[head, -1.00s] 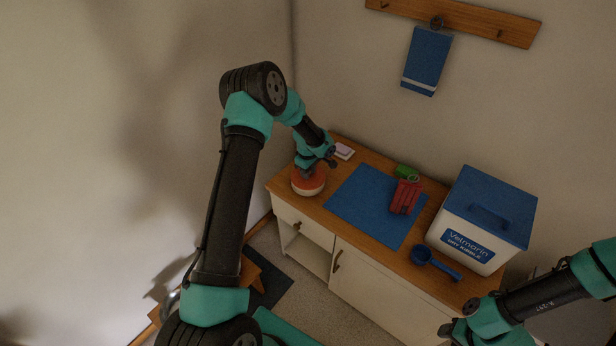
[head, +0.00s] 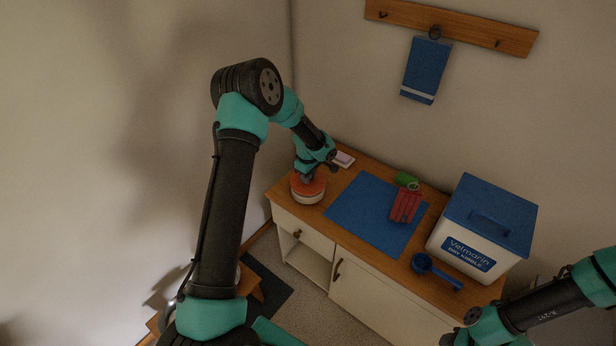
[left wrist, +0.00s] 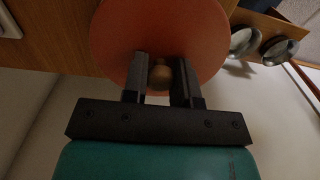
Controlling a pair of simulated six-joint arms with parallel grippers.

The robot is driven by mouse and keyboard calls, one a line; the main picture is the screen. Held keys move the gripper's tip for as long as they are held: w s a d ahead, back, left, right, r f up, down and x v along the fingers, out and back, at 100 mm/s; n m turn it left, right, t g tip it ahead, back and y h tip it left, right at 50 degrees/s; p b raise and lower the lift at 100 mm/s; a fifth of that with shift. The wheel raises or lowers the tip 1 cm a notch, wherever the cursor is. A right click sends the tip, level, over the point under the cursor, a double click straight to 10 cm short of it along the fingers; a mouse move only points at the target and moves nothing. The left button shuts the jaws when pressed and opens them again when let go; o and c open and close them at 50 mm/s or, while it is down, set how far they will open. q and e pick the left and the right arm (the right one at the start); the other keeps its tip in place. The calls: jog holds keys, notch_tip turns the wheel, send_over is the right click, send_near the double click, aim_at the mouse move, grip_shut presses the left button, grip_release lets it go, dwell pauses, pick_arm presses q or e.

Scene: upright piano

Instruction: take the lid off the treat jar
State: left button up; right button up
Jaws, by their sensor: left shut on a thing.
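The treat jar (head: 308,197) is a squat pale jar at the left end of the wooden cabinet top. Its round orange-red lid (head: 303,187) sits on it, and the lid fills the upper middle of the left wrist view (left wrist: 118,40). A brown wooden knob (left wrist: 160,76) stands at the lid's middle. My left gripper (left wrist: 161,80) is shut on the knob, one finger on each side. In the head view my left gripper (head: 312,174) is over the lid and hides the knob. My right arm enters at the lower right; its fingertips are not clear.
A blue mat (head: 365,215) lies right of the jar, with a red item (head: 405,206) and a green roll (head: 407,179) on its edge. A blue scoop (head: 437,270) and a large kibble bin (head: 475,235) stand further right. Two metal bowls (left wrist: 278,50) show in the left wrist view.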

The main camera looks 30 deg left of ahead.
pick_arm(q)
jog(key=s+d+r, duration=0.1)
jog(key=s+d, duration=0.6)
jog(key=s, duration=0.5)
jog(key=shift+s+d+r, duration=0.15)
jog(key=shift+d+r, duration=0.05)
jog(key=shift+d, duration=0.05)
jog(key=shift+a, duration=0.1)
